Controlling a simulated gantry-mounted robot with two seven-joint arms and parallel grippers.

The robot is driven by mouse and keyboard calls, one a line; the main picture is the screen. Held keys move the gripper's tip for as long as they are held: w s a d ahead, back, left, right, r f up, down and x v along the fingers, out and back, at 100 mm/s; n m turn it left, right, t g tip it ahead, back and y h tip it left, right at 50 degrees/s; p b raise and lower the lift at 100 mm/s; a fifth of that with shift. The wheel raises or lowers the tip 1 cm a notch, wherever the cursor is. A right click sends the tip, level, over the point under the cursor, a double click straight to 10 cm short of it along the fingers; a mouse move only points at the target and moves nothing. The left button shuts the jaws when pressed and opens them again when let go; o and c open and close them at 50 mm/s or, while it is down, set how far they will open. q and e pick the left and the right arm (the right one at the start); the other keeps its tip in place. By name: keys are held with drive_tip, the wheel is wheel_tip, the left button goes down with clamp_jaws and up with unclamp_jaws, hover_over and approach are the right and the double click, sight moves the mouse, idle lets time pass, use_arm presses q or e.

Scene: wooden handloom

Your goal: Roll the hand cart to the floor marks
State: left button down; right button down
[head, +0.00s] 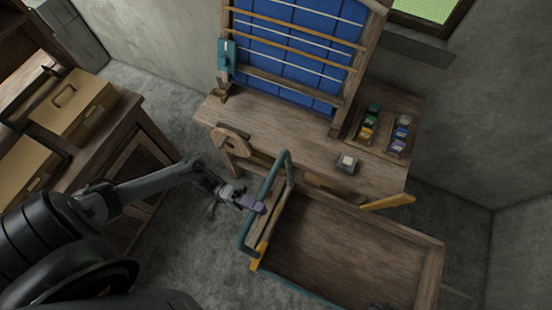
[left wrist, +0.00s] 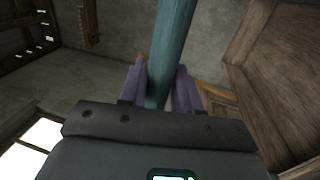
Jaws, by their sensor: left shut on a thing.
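The hand cart (head: 340,243) is a wooden tray with raised sides and a teal tube handle (head: 283,168) at its left end. It stands in front of the loom bench. My left gripper (head: 256,206) is shut on the handle's tube, with its purple fingers on either side. The left wrist view shows the teal tube (left wrist: 172,45) between the two fingers (left wrist: 160,88). A yellow strip (head: 388,202) lies by the cart's far side, and another yellow piece (head: 257,256) shows at its near left corner. I cannot tell whether these are floor marks. My right gripper is not seen.
A wooden cabinet (head: 150,150) with cases stands at left. Bare floor (head: 185,240) lies left of the cart.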

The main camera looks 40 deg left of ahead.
use_arm(q)
drive_tip(key=v, duration=0.3)
drive_tip(key=shift+a+r, duration=0.2)
drive_tip(key=shift+r, duration=0.15)
drive_tip(key=c, duration=1.2)
unclamp_jaws()
drive_tip(key=shift+o, duration=1.4)
drive_tip(key=shift+s+a, duration=0.1)
drive_tip(key=shift+a, duration=0.15)
drive_tip(key=shift+d, duration=0.1)
drive_tip(key=shift+f, duration=0.1)
